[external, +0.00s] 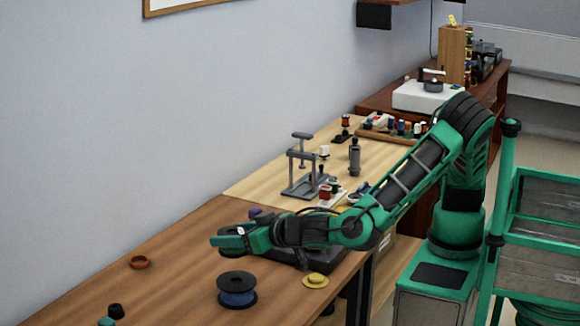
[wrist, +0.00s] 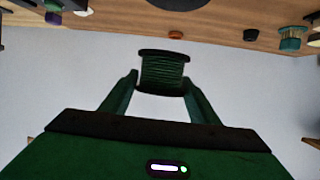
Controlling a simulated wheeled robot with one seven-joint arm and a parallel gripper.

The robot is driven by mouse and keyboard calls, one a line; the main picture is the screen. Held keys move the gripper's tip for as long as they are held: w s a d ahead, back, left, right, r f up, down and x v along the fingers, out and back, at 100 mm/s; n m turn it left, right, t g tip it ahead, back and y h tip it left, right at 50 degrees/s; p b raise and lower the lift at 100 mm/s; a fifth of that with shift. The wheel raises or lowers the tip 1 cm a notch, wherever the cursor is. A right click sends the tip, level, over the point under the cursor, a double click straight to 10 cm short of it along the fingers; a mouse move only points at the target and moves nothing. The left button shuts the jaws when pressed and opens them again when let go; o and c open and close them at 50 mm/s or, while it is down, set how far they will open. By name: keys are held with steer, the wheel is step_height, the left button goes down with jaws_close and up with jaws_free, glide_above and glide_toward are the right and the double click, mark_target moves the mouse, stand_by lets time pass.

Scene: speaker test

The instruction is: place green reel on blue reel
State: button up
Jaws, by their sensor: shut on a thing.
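The green reel (wrist: 162,70) has dark flanges and sits between the two fingers of my gripper (wrist: 160,80) in the wrist view. My gripper is shut on it. The blue reel (external: 237,291), with black flanges, lies flat on the table below and a little in front of my gripper in that picture. A dark disc at the top edge of the wrist view may be its flange. The two reels are apart.
An orange ring (external: 140,262) lies to the left on the table (external: 185,290). A black knob (external: 117,311) stands at the lower left. A yellow hat-shaped piece (external: 315,281) is right of the blue reel. A grey stand (external: 302,170) is farther back.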

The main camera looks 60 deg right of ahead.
steer(key=shift+s+a+f, duration=0.15)
steer(key=shift+s+f, duration=0.05)
steer(key=shift+f, duration=3.8)
steer(key=o, duration=1.1)
steer(key=shift+f, duration=0.1)
steer(key=shift+o, duration=0.2)
